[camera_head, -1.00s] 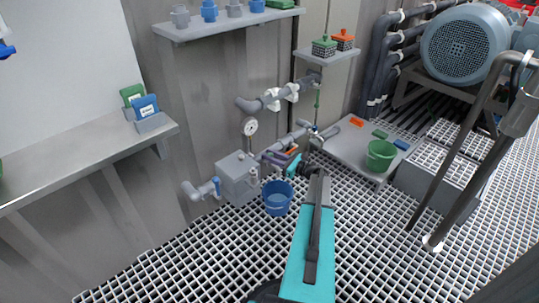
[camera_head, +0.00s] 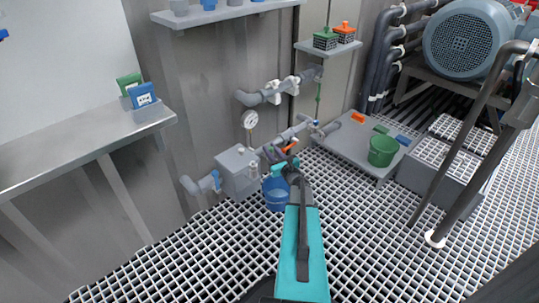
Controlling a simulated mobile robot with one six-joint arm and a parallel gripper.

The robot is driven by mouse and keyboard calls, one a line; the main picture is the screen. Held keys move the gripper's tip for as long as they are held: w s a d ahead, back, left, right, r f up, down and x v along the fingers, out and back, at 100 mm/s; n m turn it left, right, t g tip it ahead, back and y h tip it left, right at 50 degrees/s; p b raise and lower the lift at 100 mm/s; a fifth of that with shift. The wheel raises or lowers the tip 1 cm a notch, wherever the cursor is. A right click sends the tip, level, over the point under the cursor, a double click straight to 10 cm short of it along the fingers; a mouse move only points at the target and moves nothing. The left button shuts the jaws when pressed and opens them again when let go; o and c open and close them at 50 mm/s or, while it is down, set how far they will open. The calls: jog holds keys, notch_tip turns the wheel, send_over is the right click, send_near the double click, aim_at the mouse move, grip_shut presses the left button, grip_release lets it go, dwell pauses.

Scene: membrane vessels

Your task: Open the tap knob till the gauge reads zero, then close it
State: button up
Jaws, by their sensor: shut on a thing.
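The gauge (camera_head: 249,119) is a small white round dial above a grey box (camera_head: 238,171) on the wall pipework; its reading is too small to tell. My gripper (camera_head: 276,156) is at the end of my teal and black arm, just right of the box and above a blue bucket (camera_head: 276,203). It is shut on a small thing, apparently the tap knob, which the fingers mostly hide. A small orange piece (camera_head: 290,146) shows at the fingers. A small tap outlet (camera_head: 254,168) shows at the box's right side.
A grey platform (camera_head: 352,147) at right holds a green bucket (camera_head: 382,151) and small coloured blocks. Pipes (camera_head: 270,93) run along the wall above. A shelf (camera_head: 80,150) stands at left. The grating floor in front is clear.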

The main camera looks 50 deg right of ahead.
jog(key=shift+a+f+m+g+h+b, duration=0.15)
jog(key=shift+m+g+h+b, duration=0.45)
jog(key=shift+b, duration=1)
jog(key=shift+a+f+m+g+h+b, duration=0.15)
jog(key=shift+m+h+b, duration=0.45)
jog(key=shift+h+b, duration=0.75)
jog(key=shift+d+r+m+g+h+b, duration=0.2)
jog(key=shift+m+g+h+b, duration=0.4)
jog(key=shift+b, duration=1.3)
jog(key=o, duration=1.1)
jog(key=shift+r, duration=0.1)
jog(key=shift+c, duration=0.2)
